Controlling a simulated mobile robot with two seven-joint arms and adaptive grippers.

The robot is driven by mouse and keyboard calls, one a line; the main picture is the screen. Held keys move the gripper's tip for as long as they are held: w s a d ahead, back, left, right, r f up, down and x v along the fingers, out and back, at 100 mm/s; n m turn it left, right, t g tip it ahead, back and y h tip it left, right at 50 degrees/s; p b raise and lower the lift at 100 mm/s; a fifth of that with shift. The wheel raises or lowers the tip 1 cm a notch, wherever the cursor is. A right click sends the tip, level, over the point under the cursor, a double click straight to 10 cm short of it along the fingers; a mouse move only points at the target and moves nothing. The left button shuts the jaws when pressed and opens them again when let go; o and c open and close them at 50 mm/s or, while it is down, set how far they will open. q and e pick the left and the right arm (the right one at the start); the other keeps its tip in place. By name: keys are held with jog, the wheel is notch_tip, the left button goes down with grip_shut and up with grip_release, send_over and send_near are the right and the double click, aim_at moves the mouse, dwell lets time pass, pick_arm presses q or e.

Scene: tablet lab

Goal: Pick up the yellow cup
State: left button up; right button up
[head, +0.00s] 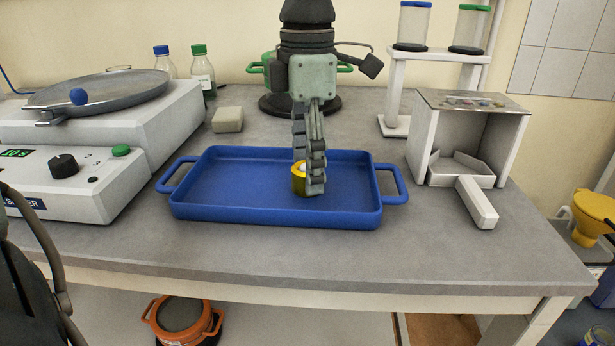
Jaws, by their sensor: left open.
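The yellow cup (299,186) is small and stands in the blue tray (230,207), right of its middle. Something small and pale shows at the cup's top. My left gripper (307,177) points straight down over the tray, with its fingers low at the cup. The jaws are open. One finger is in front of the cup's right side and hides part of it. The other finger runs down behind the cup, and its tip is hidden. I cannot tell whether either finger touches the cup. My right gripper is not in view.
A balance-like device (95,165) with a round plate stands left of the tray. A grey block (228,120) and bottles (203,75) are behind. A green pot (257,67) is partly hidden behind my gripper. A white open box (470,140) stands to the right.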

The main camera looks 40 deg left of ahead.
pick_arm(q)
jog(key=c, duration=1.3)
jog(key=shift+r, duration=0.1)
